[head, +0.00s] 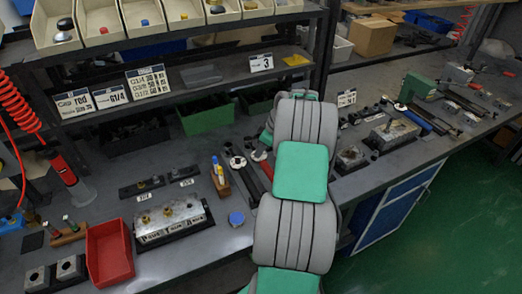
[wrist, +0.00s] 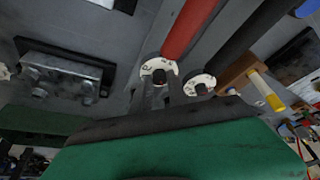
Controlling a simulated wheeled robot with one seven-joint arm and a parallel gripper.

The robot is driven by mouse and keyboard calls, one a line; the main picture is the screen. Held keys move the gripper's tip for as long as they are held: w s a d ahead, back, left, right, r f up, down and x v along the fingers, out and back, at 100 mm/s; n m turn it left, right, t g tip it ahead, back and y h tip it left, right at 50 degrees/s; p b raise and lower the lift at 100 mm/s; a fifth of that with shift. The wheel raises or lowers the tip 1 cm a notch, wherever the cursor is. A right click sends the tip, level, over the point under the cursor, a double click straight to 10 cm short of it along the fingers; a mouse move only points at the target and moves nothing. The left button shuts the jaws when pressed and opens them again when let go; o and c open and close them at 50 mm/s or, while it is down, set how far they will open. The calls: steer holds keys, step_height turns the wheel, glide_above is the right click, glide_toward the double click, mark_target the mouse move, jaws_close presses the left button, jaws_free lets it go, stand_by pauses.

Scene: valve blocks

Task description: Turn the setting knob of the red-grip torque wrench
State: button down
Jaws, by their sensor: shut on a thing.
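The red-grip torque wrench (wrist: 188,27) lies on the bench in the wrist view, with a white scale disc (wrist: 150,66) and a dark setting knob (wrist: 158,76) at its near end. My gripper (wrist: 165,92) is shut on this knob, its two fingers to either side.
A metal valve block (head: 172,220), a red tray (head: 109,252) and a blue cap (head: 236,218) are on the left. A shelf (head: 200,82) overhangs the back.

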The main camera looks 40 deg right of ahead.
mark_target(262, 161)
steer(key=shift+f, duration=0.1)
steer(key=m+b, duration=0.1)
steer(key=m+h+b, duration=0.1)
steer(key=m, duration=0.1)
steer(key=m+b, duration=0.1)
steer(key=shift+a+m+h+b, duration=0.25)
steer(key=shift+m+h+b, duration=0.05)
steer(key=shift+h, duration=0.1)
steer(key=m+h+b, duration=0.2)
steer(key=m, duration=0.2)
steer(key=shift+a+m, duration=0.15)
steer(key=shift+m, duration=0.25)
steer(key=c, duration=1.3)
jaws_free()
steer(key=shift+r, duration=0.2)
steer(key=v, duration=0.7)
steer(key=shift+r+b, duration=0.3)
steer(key=shift+b, duration=0.05)
